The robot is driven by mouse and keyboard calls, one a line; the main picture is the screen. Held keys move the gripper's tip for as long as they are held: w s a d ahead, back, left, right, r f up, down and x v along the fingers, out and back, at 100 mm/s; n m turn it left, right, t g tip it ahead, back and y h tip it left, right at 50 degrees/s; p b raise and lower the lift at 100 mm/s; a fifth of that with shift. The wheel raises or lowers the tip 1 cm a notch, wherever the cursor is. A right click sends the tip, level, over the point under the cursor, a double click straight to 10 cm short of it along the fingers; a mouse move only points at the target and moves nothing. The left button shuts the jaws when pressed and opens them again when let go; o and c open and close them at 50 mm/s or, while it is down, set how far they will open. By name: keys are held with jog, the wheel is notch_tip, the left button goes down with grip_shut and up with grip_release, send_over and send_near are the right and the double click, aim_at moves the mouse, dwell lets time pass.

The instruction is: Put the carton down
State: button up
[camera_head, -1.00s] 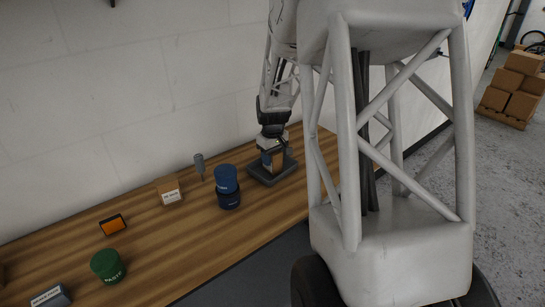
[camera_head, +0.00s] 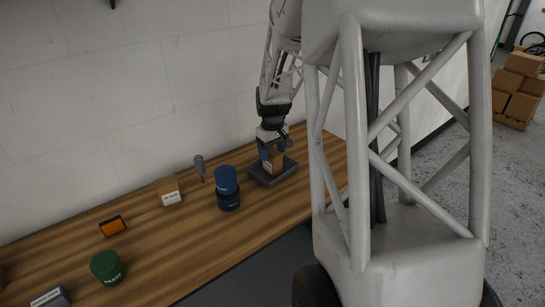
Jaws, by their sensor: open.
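A small brown carton (camera_head: 276,161) stands on a dark grey tray-like base (camera_head: 265,181) at the back right of the wooden bench. My gripper (camera_head: 272,149) is just above and around the top of the carton, with its fingers apart. The gripper's fingers partly cover the carton, and I cannot tell whether a finger still touches it.
On the bench (camera_head: 180,235) are stacked blue tins (camera_head: 227,183), a labelled box (camera_head: 169,191), a grey tool (camera_head: 199,165), an orange-faced item (camera_head: 112,226), a green tin (camera_head: 107,266) and a grey box (camera_head: 50,298). Stacked cartons (camera_head: 515,95) stand on the floor at the right.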

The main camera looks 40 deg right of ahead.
notch_tip(320, 180, up, 9)
jog(key=shift+f, duration=0.1)
dwell(0.3)
jog(key=shift+a, duration=0.1)
dwell(0.5)
jog(key=shift+s+a+r, duration=0.15)
jog(key=shift+a+r, duration=0.1)
jog(key=shift+a, duration=0.1)
jog(key=s+a+r, duration=0.2)
jog(key=s+a, duration=0.2)
jog(key=a, duration=0.3)
jog(key=s+a+r+t, duration=0.1)
jog(key=s+a+r, duration=0.15)
jog(key=a, duration=0.35)
jog(key=s+a+r, duration=0.2)
jog(key=s+a, duration=0.3)
jog(key=a, duration=0.2)
jog(key=s+a+f+t, duration=0.1)
jog(key=s+a, duration=1)
jog(key=s, duration=0.4)
jog(key=shift+s+a+f+t, duration=0.25)
jog(key=shift+s+a+t, duration=0.05)
jog(key=shift+s+a, duration=0.05)
